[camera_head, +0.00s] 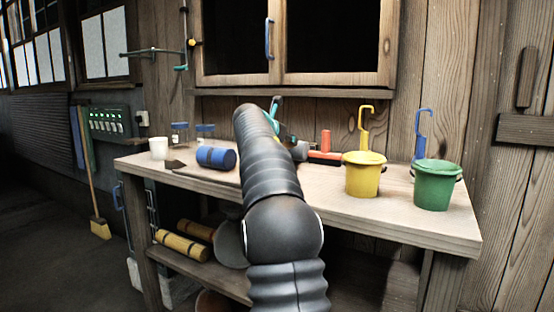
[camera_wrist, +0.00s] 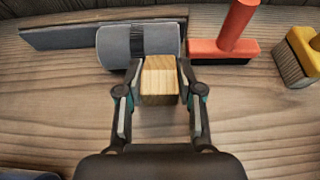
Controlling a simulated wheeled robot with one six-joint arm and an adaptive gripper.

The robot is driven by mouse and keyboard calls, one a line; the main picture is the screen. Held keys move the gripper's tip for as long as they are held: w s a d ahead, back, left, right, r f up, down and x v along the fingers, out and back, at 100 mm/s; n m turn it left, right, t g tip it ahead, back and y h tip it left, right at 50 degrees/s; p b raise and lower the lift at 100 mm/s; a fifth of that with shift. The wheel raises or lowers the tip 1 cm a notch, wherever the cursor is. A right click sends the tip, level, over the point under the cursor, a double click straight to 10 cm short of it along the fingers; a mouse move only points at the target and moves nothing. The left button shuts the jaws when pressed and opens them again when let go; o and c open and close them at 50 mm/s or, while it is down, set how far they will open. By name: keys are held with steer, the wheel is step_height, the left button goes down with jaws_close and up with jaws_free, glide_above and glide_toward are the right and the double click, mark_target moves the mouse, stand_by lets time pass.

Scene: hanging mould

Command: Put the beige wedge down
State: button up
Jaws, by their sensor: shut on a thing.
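The beige wedge (camera_wrist: 160,82) shows in the wrist view as a light wood block with visible grain. It sits between the fingertips of my gripper (camera_wrist: 160,76), which is shut on it. Bare bench top (camera_wrist: 60,105) lies below and around it. I cannot tell whether the wedge touches the bench or hangs just above it. A grey roll with a dark band (camera_wrist: 115,46) lies right behind the wedge. In the head view my arm hides the wedge and most of the gripper.
A red brush (camera_wrist: 224,47) and a yellow brush (camera_wrist: 300,57) stand behind right. A dark flat strip (camera_wrist: 60,36) lies behind left. On the bench are a blue roll (camera_head: 216,158), a white cup (camera_head: 159,148), a yellow bucket (camera_head: 364,175) and a green bucket (camera_head: 436,187).

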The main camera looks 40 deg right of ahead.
steer(key=w+f, duration=0.1)
steer(key=w+a, duration=0.1)
steer(key=shift+w+a+f, duration=0.15)
steer(key=shift+w+f, duration=0.2)
steer(key=shift+f, duration=0.05)
steer(key=shift+f+b, duration=0.9)
steer(key=shift+f, duration=1.15)
steer(key=shift+f, duration=0.2)
steer(key=o, duration=1.1)
steer(key=shift+r, duration=0.1)
steer(key=shift+r, duration=0.2)
steer(key=v, duration=1.2)
steer(key=shift+a, duration=0.1)
steer(key=shift+f, duration=0.1)
